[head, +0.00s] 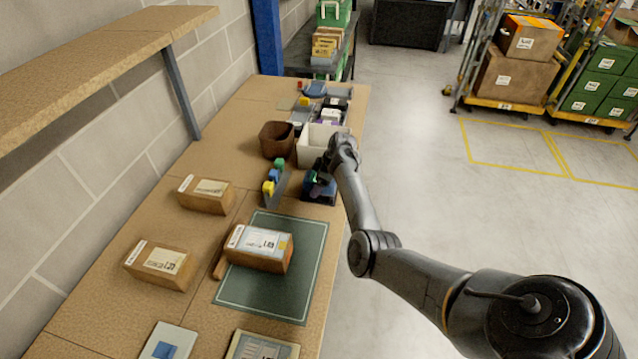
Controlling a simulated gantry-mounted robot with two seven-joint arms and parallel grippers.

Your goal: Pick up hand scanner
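A small dark device with purple and teal parts, seemingly the hand scanner (318,186), is at a dark blue stand (322,197) near the right edge of the workbench. My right arm comes in from the lower right and its wrist bends down over this spot. My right gripper (325,175) is at the top of the device and partly covers it. The fingers are small and dark here, so I cannot tell whether they are open, shut or touching it. My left gripper is not in view.
A white bin (313,146) and a brown bin (276,139) stand just behind. A small rack with coloured items (272,183) is to the left. Cardboard boxes (206,194) and a green mat (265,298) with a parcel (259,248) lie nearer. A shelf (100,55) overhangs the left side.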

